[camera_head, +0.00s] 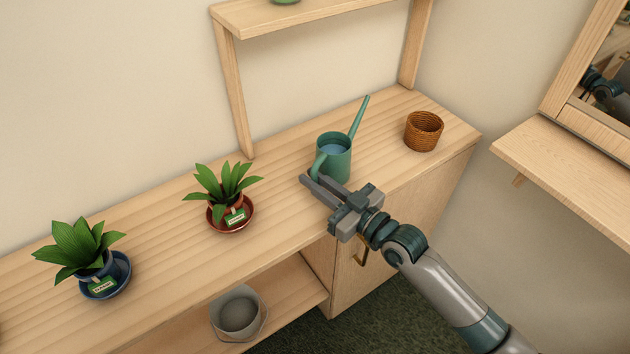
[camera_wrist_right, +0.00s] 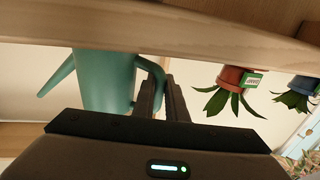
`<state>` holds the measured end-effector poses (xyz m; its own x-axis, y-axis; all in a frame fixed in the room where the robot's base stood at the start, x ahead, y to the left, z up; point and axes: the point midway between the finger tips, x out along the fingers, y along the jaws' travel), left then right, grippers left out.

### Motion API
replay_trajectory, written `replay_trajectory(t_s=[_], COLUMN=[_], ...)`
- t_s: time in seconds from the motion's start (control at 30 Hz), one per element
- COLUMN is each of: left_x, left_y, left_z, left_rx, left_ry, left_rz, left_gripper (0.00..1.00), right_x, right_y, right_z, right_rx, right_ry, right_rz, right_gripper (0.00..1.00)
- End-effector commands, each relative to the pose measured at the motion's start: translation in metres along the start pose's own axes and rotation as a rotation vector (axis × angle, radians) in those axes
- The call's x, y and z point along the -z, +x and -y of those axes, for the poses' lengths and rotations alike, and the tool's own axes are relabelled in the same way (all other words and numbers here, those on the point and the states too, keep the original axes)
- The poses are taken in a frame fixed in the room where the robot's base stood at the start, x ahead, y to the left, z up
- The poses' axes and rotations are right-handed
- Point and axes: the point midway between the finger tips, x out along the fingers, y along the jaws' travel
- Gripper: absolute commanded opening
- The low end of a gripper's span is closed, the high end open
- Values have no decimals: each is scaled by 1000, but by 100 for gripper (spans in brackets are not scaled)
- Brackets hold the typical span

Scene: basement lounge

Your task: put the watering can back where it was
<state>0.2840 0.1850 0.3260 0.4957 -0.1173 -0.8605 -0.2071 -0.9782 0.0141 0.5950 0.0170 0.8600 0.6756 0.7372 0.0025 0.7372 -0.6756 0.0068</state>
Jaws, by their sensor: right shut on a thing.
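The green watering can (camera_head: 336,158) is upright at the counter (camera_head: 150,265), its long spout pointing up and to the right, with bluish water visible inside. My right gripper (camera_head: 313,181) is shut on its handle, on the near left side. In the right wrist view, which is upside down, the can (camera_wrist_right: 104,82) shows with its handle between my fingers (camera_wrist_right: 165,100). The can's base is partly hidden, so I cannot tell whether it touches the counter. My left gripper is not in view.
A wicker basket (camera_head: 424,131) stands right of the can. Potted plants in a red pot (camera_head: 230,217) and a blue pot (camera_head: 104,279) stand to the left. A raised shelf (camera_head: 300,14) is behind. A grey pot (camera_head: 238,312) sits below. Counter between red pot and can is clear.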

Motion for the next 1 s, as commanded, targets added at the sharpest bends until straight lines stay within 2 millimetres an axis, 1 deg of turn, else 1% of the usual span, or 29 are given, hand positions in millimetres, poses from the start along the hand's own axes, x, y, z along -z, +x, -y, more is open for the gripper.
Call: replay_trajectory(t_s=[0.33, 0.5, 0.53, 0.57, 0.6, 1.0], left_x=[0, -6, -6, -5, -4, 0], left_y=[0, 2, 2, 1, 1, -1], left_z=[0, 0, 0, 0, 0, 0], left_rx=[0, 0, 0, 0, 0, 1], left_ry=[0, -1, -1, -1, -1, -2], left_rz=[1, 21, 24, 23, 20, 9], left_gripper=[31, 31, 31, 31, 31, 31], right_x=[-2, -6, -7, -7, -7, -4], right_y=[0, 0, 0, 0, 0, 0], right_z=[0, 0, 0, 0, 0, 0], right_rx=[-1, -1, -1, -1, -1, 0], right_ry=[-1, -2, 0, 0, 0, 1], right_rz=[-5, -5, -2, -1, -1, -1], right_gripper=[0, 0, 19, 26, 31, 31])
